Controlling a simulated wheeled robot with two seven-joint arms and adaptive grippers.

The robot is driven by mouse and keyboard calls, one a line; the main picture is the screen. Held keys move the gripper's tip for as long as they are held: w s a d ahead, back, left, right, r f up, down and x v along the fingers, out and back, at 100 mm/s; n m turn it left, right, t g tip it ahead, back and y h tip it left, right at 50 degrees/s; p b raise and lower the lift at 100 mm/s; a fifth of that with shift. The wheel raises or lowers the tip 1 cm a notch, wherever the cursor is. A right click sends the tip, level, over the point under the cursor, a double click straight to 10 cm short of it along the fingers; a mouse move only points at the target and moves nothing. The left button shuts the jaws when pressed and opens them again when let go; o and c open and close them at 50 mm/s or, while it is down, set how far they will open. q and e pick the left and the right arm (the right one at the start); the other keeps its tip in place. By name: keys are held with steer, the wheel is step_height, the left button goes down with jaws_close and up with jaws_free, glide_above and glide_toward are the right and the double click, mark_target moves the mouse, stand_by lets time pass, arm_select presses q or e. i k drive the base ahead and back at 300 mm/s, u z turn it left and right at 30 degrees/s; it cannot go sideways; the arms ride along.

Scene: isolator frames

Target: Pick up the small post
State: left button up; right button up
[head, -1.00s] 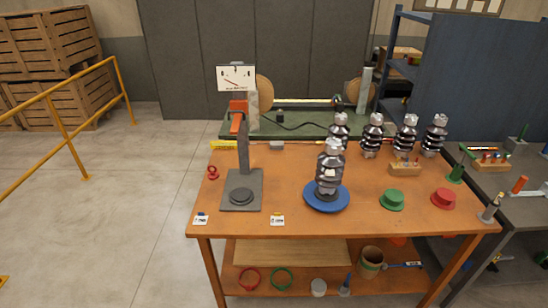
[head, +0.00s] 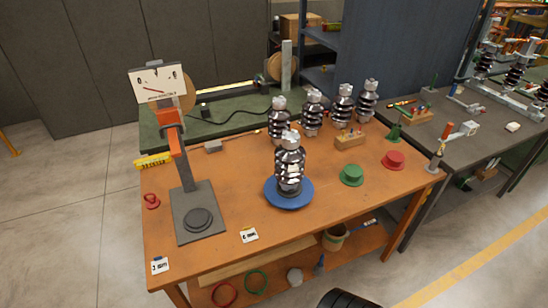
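Several post insulators with dark ribs and silvery metal caps are in the head view, and I cannot tell for certain which one is the small post. One insulator (head: 289,165) stands upright on a round blue plate (head: 289,193) near the middle of the orange table. A row of similar insulators stands upright at the table's back edge, among them the left one (head: 278,120) and the right one (head: 367,100). A short grey post-like piece (head: 437,157) stands at the table's right corner. Neither of my grippers shows in the head view.
A grey stand with a dial (head: 157,83) rises at the orange table's (head: 240,210) left. A green cap (head: 352,174), a red cap (head: 393,160) and a wooden block (head: 350,140) lie to the right. A grey bench (head: 470,145) adjoins on the right. The table's front middle is mostly clear.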

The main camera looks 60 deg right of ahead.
mark_target(289, 159)
steer(key=z, duration=0.4)
steer(key=i, duration=0.8)
steer(key=z, duration=0.65)
